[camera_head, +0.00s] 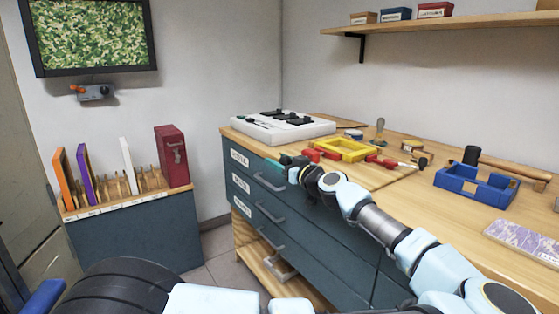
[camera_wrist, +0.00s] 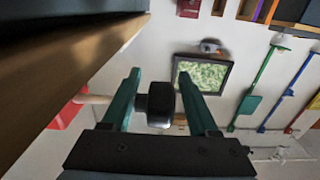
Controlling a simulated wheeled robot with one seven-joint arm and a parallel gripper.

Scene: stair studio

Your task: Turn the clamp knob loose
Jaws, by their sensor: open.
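The clamp knob (camera_wrist: 160,102) is a black block at the end of a pale rod (camera_wrist: 95,99). The rod runs left to a red part (camera_wrist: 65,115), which looks like the clamp body. My gripper (camera_wrist: 158,72) is open, with one green finger on each side of the knob. The knob sits between the fingers, and I cannot tell whether either touches it. In the head view my gripper (camera_head: 281,164) is at the front edge of the workbench, near red parts (camera_head: 322,155). The knob is not clear there.
The wooden bench top (camera_head: 390,181) holds a yellow tray (camera_head: 345,148), a white panel (camera_head: 280,129) and a blue holder (camera_head: 477,187). Dark drawers (camera_head: 270,200) lie below my arm. A low cabinet (camera_head: 135,232) with a red box (camera_head: 172,156) stands left; floor is free between.

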